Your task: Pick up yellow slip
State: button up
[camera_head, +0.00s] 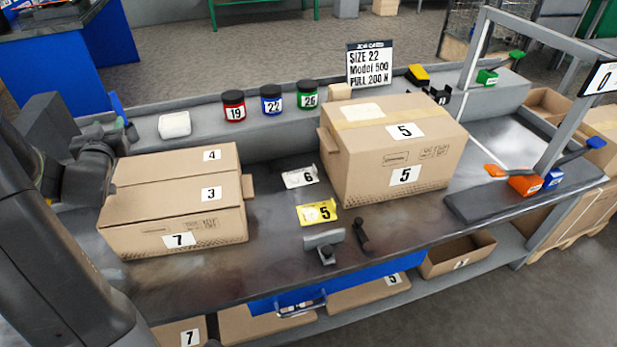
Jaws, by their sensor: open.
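The yellow slip (317,213) lies flat on the dark bench top, with the number 5 printed on it. It sits in front of a white slip (300,177) marked 6, between the two large cardboard boxes. Nothing covers the yellow slip. My arm comes in along the left edge of the picture, well to the left of the slip. Dark wrist links show beside the left box, but I cannot make out any gripper fingers.
The left box (175,208) and the right box (350,165) flank the slips. A grey clamp-like tool (323,240) and a small black tool (362,234) lie in front. Red, blue and green jars (271,99) stand on the rear ledge.

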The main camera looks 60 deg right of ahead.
aim_at(315, 213)
jog(key=z, duration=2.7)
